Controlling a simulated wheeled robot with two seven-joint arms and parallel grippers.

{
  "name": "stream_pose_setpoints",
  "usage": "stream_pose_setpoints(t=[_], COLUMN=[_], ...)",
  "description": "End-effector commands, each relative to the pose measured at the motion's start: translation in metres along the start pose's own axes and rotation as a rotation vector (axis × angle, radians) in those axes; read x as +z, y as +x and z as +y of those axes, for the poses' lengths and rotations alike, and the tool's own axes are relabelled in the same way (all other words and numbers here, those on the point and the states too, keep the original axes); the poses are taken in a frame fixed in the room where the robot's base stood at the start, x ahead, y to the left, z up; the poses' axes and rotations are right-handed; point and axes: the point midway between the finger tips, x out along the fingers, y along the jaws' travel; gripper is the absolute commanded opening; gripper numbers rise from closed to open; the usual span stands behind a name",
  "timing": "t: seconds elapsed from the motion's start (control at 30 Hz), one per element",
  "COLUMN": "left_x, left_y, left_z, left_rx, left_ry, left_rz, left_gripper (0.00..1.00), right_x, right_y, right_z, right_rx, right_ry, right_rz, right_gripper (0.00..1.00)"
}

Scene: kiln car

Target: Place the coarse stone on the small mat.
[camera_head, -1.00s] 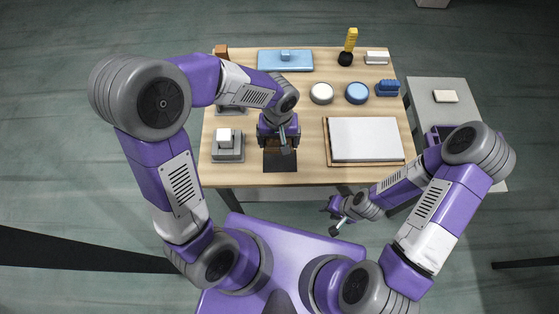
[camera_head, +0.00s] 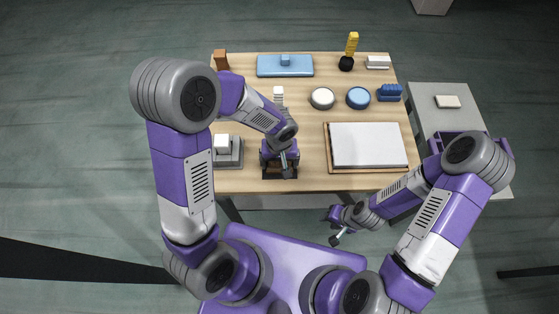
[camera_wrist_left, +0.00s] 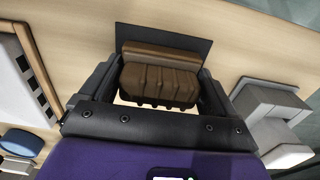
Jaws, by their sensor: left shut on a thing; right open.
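The coarse stone (camera_wrist_left: 158,80) is a brown block with a ribbed side. It sits between the fingers of my left gripper (camera_head: 279,172), which is shut on it. The small mat (camera_wrist_left: 175,34) is a dark flat rectangle, seen beyond the stone in the left wrist view. The stone overlaps part of it there; I cannot tell whether they touch. In the head view my gripper covers most of the mat's spot near the table's front edge. My right gripper (camera_head: 330,214) is open and empty, off the table in front of its near edge.
A white slab on a wooden tray (camera_head: 327,160) lies to the right. A grey stand with a white block (camera_head: 228,152) is close on the left. Round pots, brushes and a blue board (camera_head: 267,68) are at the back. A grey side table (camera_head: 432,116) stands at right.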

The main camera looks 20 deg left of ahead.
Motion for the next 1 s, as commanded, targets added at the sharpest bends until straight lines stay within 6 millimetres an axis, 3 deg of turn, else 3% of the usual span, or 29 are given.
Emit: stream_pose_setpoints(t=[0.17, 0.2, 0.27, 0.6, 1.0], left_x=[0.000, 0.000, 0.000, 0.000, -0.001], left_y=[0.004, 0.004, 0.003, -0.003, -0.087], left_z=[0.000, 0.000, 0.000, 0.000, 0.000], left_rx=[0.001, 0.000, 0.000, 0.000, 0.002], left_ry=[0.000, 0.000, 0.000, 0.000, -0.001], left_rz=[0.001, 0.000, 0.000, 0.000, 0.004], left_gripper=[0.46, 0.93, 1.00, 1.00, 1.00], right_x=[0.000, 0.000, 0.000, 0.000, 0.001], right_y=[0.004, 0.004, 0.003, -0.003, -0.023], right_z=[0.002, 0.002, 0.001, -0.001, -0.009], right_rx=[0.000, 0.000, 0.000, 0.000, 0.000], right_ry=[0.000, 0.000, 0.000, 0.000, 0.000], right_rz=[0.000, 0.000, 0.000, 0.000, 0.000], right_gripper=[0.43, 0.43, 0.43, 0.43, 0.43])
